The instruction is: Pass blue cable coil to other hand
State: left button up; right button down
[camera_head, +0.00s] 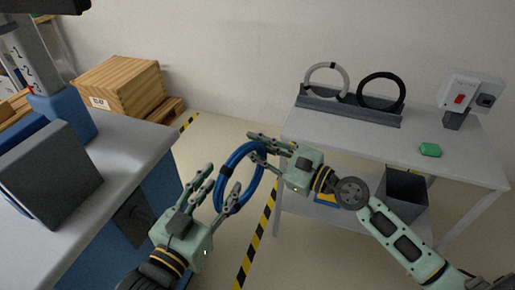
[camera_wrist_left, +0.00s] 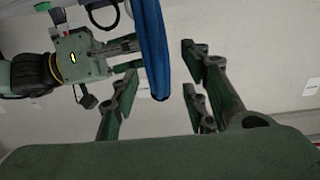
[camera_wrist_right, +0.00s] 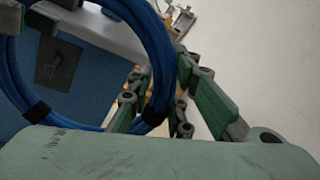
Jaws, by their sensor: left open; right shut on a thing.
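The blue cable coil (camera_head: 238,158) hangs upright in the air between my two grippers, with dark bands around it. My right gripper (camera_head: 262,149) is shut on its upper right side. In the right wrist view the coil (camera_wrist_right: 155,50) passes between the fingers of that gripper (camera_wrist_right: 165,98). My left gripper (camera_head: 218,188) is open at the lower left of the coil, with fingers on both sides of its lower part. In the left wrist view the coil (camera_wrist_left: 153,50) reaches between the open fingers (camera_wrist_left: 160,95); whether they touch it is unclear.
A grey table (camera_head: 420,165) at the right holds a rack (camera_head: 345,110) with a grey and a black coil, a green object (camera_head: 430,149) and a switch box (camera_head: 470,97). A grey-topped cart (camera_head: 125,150) stands left. Wooden crates (camera_head: 118,85) are behind it. Floor shows between.

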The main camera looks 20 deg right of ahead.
pick_arm(q)
jog(key=v, duration=1.2)
jog(key=w+a+f+n+g+y, duration=0.1)
jog(key=w+a+f+y, duration=0.2)
jog(key=f, duration=0.8)
jog(key=w+a+f+n+y, duration=0.15)
jog(key=w+a+f, duration=0.25)
jog(key=f, duration=0.7)
jog(key=s+a+f+n+g+y, duration=0.1)
jog(key=s+a+f+g+y, duration=0.2)
jog(key=f, duration=0.6)
jog(key=s+a+f+n+y, duration=0.1)
jog(key=s+a+f, duration=0.25)
jog(key=f, duration=0.55)
jog(key=s+a+f+n+g+y, duration=0.15)
jog(key=a+f, duration=0.35)
jog(key=f, duration=0.5)
jog(key=s+f+g, duration=0.2)
jog(key=s+f, duration=0.3)
jog(key=s, duration=0.4)
jog(key=s+a+f+g+y, duration=0.1)
jog(key=s+f+g, duration=0.1)
jog(key=s+f, duration=0.3)
jog(key=s+a+f+g+y, duration=0.1)
jog(key=s+f+g, duration=0.2)
jog(key=s, duration=1)
notch_tip(320, 180, down, 3)
jog(key=shift+r+n, duration=0.1)
jog(key=shift+n, duration=0.3)
jog(key=shift+s, duration=0.15)
